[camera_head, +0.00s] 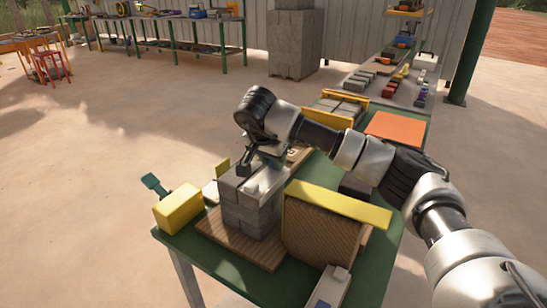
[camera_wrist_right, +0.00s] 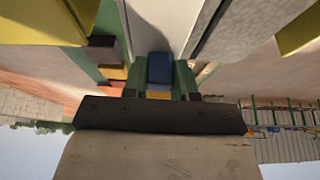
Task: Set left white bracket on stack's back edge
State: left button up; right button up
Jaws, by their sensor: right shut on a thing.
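The stack of grey blocks (camera_head: 250,212) stands on a brown wooden board on the green table. My right gripper (camera_head: 247,168) is just above the top of the stack, pointing down. It is shut on a white bracket (camera_head: 267,180), a pale piece lying at the top of the stack. The arm and gripper partly hide the bracket, so I cannot tell whether it rests fully on the blocks. In the right wrist view a pale surface (camera_wrist_right: 150,22) lies beyond the jaws. My left gripper is not in view.
A yellow block (camera_head: 178,208) and a teal handle (camera_head: 154,184) are left of the stack. A brown ribbed panel with a yellow top bar (camera_head: 338,203) stands close on its right. An orange sheet (camera_head: 396,127) lies farther back.

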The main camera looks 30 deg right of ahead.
jog(key=o, duration=1)
jog(key=v, duration=1)
jog(key=shift+s+a+r+p, duration=0.1)
jog(key=shift+a+r+p, duration=0.05)
jog(key=shift+r+p, duration=0.2)
jog(key=shift+f, duration=0.1)
